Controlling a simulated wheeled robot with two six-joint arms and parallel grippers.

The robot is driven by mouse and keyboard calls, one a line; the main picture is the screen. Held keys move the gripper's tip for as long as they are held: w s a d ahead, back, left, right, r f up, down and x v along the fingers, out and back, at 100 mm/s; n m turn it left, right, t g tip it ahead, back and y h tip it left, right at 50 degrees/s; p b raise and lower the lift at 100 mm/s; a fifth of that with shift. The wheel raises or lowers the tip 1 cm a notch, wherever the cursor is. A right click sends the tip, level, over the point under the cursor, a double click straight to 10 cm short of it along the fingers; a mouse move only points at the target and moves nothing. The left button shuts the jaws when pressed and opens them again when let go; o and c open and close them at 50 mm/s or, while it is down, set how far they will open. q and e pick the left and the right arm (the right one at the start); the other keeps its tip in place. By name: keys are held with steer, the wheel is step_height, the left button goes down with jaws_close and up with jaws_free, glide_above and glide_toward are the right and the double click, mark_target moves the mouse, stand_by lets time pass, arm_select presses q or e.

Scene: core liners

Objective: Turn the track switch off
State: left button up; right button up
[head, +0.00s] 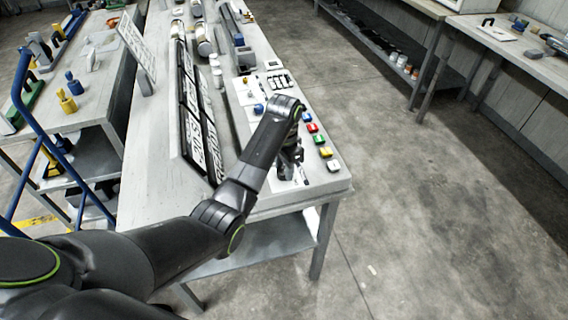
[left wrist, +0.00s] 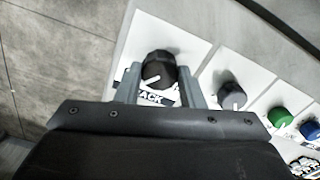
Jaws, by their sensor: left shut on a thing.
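The track switch is a black knob (left wrist: 158,65) with a white pointer line, on a white plate with a partly covered label ending in "ACK", in the left wrist view. The pointer slants toward the lower left. My left gripper (left wrist: 158,80) has one finger on each side of the knob and is shut on it. In the head view my left gripper (head: 289,168) is low over the near end of the console panel, and it hides the knob there. My right gripper is not in view.
Beside the track switch are a dark grey knob (left wrist: 230,94), a green knob (left wrist: 283,121) and a blue knob. In the head view several coloured buttons, such as a red button (head: 312,127), line the bench's right edge. The floor to the right is open.

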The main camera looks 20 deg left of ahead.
arm_select(q)
steer(key=n+p, duration=0.2)
steer(key=p, duration=0.1)
steer(key=n+p, duration=0.5)
steer(key=p, duration=0.1)
steer(key=shift+r+n, duration=0.3)
steer(key=n+p, duration=0.3)
steer(key=n, duration=0.1)
steer(key=shift+f, duration=0.1)
steer(key=shift+f+n+p, duration=0.15)
steer(key=shift+n+p, duration=1)
steer(key=shift+n, duration=1.65)
steer(key=o, duration=1)
